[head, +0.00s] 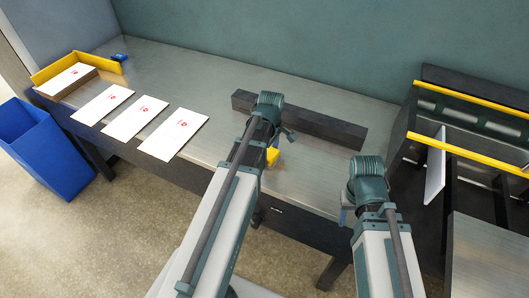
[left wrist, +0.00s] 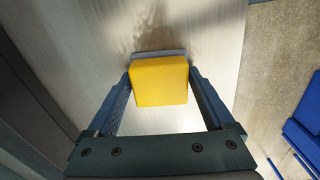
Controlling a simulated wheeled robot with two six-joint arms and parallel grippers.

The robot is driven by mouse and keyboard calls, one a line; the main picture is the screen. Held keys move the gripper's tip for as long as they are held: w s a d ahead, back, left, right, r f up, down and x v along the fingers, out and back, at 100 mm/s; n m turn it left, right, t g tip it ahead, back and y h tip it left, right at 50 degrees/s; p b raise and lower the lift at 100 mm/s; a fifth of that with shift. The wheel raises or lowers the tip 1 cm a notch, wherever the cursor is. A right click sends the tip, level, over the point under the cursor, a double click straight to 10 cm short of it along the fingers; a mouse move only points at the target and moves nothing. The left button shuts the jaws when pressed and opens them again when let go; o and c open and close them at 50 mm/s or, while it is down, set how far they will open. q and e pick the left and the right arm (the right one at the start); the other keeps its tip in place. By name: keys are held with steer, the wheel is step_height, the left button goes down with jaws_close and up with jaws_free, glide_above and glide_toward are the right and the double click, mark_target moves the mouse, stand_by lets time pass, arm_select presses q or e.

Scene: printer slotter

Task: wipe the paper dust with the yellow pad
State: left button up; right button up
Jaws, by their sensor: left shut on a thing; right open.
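The yellow pad (left wrist: 160,82) is between the two fingers of my left gripper (left wrist: 160,88), which is shut on it. In the head view a small part of the yellow pad (head: 272,156) shows beside my left gripper (head: 276,148), low at the metal table; the rest is hidden by my arm. I cannot tell whether the pad touches the table. A grey strip lies along the pad's far edge in the left wrist view. My right gripper (head: 348,212) is open at the table's front right, mostly hidden behind its wrist.
A dark bar (head: 325,126) lies behind my left gripper. Several white sheets with red marks, one of them this sheet (head: 135,117), lie at the left. A yellow-edged tray (head: 50,69) and a blue bin (head: 45,150) are far left. A dark machine with yellow rails (head: 470,155) stands right.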

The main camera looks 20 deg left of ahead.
mark_target(280, 168)
arm_select(q)
steer(key=shift+d, duration=2.5)
steer(key=shift+s+d+f, duration=0.1)
steer(key=shift+d, duration=0.8)
steer(key=shift+s+d+f, duration=0.1)
steer(key=shift+d, duration=0.8)
steer(key=shift+s, duration=0.1)
steer(key=shift+s+r, duration=0.15)
steer(key=shift+s, duration=0.5)
steer(key=shift+w+a, duration=0.1)
steer(key=shift+a, duration=1.8)
steer(key=shift+a, duration=0.1)
